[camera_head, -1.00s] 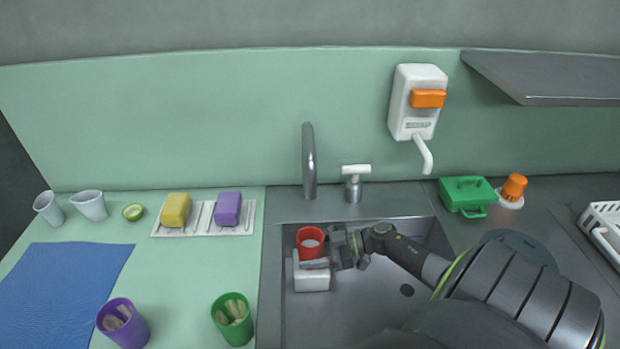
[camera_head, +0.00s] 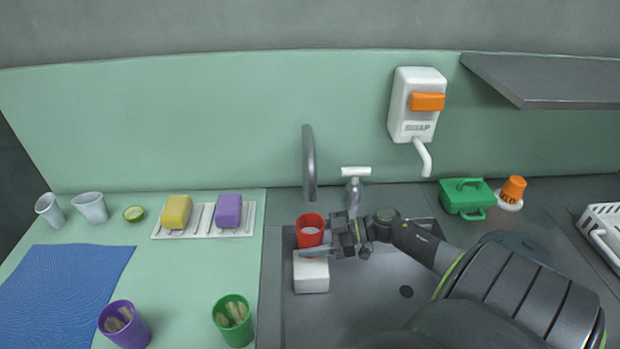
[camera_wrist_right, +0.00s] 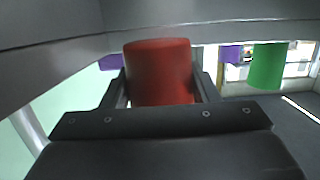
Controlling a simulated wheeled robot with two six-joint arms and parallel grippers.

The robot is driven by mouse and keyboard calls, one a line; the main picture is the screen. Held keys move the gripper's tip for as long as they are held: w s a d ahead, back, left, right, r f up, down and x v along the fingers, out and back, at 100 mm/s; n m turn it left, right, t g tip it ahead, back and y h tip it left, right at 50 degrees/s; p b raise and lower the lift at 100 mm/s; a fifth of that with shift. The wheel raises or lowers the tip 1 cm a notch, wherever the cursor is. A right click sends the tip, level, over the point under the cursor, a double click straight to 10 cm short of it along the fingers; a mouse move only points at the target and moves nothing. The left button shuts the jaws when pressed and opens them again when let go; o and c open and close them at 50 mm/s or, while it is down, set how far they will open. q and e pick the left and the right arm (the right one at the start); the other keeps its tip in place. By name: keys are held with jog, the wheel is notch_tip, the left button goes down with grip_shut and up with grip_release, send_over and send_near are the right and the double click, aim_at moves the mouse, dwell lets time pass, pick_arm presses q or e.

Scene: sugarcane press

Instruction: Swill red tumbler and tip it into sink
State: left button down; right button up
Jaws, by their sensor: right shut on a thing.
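The red tumbler (camera_head: 310,223) is over the left part of the sink (camera_head: 375,300), near the faucet (camera_head: 309,165). It looks upright, with its opening up and something pale inside. My right gripper (camera_head: 322,243) is shut on it from the right. In the right wrist view the red tumbler (camera_wrist_right: 160,72) sits between the two fingers (camera_wrist_right: 161,92). A white block (camera_head: 311,278) is in the sink, just in front of and below the tumbler. My left gripper is not in view.
A purple cup (camera_head: 124,324) and a green cup (camera_head: 233,321) with sticks stand on the left counter. A sponge tray (camera_head: 248,224) is behind them. A soap dispenser (camera_head: 416,105) hangs on the wall. A green box (camera_head: 467,197) stands right of the tap (camera_head: 355,187). The sink's right part is under my arm.

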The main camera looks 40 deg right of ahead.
aim_at(299, 224)
jog(key=shift+r, duration=1.7)
jog(key=shift+w+d+r, duration=0.1)
jog(key=shift+r, duration=0.1)
jog(key=shift+w+d+r+b, duration=0.25)
jog(key=shift+w+d+b, duration=0.1)
jog(key=shift+w+d, duration=0.3)
jog(key=shift+w+a+r+p, duration=0.15)
jog(key=shift+w+a+p, duration=0.15)
jog(key=shift+w+a, duration=0.45)
jog(key=shift+s+a+p, duration=0.6)
jog(key=shift+p, duration=0.2)
jog(key=shift+s+a, duration=0.15)
jog(key=shift+s, duration=0.25)
jog(key=shift+v, duration=0.85)
jog(key=shift+d+f, duration=0.25)
jog(key=shift+f, duration=0.05)
jog(key=shift+w+d, duration=0.45)
jog(key=shift+w, duration=0.4)
jog(key=shift+w+a+r, duration=0.15)
jog(key=shift+w+a, duration=0.45)
jog(key=shift+a, duration=0.15)
jog(key=shift+s+a+p, duration=0.25)
jog(key=shift+a+p, duration=0.05)
jog(key=shift+p, duration=0.3)
jog(key=shift+s+a+p, duration=0.3)
jog(key=shift+s+p, duration=0.15)
jog(key=shift+s, duration=0.05)
jog(key=shift+v, duration=0.95)
jog(key=shift+f, duration=0.3)
